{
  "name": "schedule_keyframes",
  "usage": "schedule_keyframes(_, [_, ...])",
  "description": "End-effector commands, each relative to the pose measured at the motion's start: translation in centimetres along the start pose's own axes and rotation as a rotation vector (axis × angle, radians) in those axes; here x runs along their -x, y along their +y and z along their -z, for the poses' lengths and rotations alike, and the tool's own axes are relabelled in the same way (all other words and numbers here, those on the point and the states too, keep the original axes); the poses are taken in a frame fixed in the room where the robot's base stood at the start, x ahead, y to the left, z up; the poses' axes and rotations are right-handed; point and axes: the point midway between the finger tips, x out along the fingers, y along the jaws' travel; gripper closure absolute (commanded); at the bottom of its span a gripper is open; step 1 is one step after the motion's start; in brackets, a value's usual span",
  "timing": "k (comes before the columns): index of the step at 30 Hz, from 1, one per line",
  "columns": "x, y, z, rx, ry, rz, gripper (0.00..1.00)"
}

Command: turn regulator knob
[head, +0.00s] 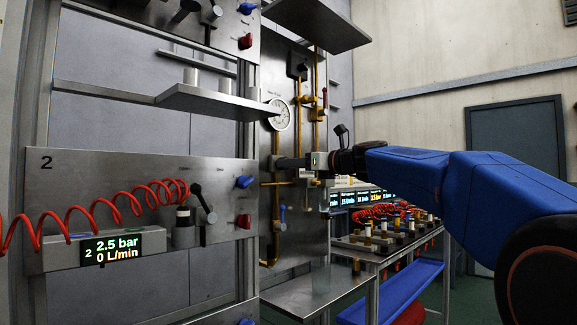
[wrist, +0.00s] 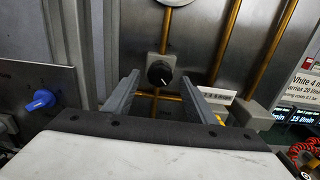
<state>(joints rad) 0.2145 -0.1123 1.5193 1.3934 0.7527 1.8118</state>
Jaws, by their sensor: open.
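The regulator knob (wrist: 159,73) is a round black knob with a white pointer line, on a square grey block on a brass pipe. It sits in the wrist view between the fingertips of my gripper (wrist: 161,79). The fingers are open, one on each side of the knob, with gaps showing on both sides. How far the tips are from the knob in depth I cannot tell. In the head view my gripper (head: 289,163) points left at the metal pipe panel (head: 305,235), just below a round white gauge (head: 279,114). The knob is hidden there.
Panel 2 (head: 110,175) stands left, with a blue knob (head: 244,181), a red knob (head: 243,221), a black lever and a display (head: 112,248) reading 2.5 bar, 0 L/min. A metal shelf (head: 215,102) juts out at upper left. A bench (head: 365,250) stands behind.

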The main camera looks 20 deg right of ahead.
Motion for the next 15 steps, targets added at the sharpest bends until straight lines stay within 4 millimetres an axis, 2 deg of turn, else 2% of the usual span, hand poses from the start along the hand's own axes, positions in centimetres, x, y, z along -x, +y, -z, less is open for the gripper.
schedule_keyframes(6, [-2.2, 0.0, 0.0, 0.000, 0.000, -0.001, 0.49])
schedule_keyframes(15, [-2.6, 0.0, -0.1, 0.000, 0.000, 0.000, 0.49])
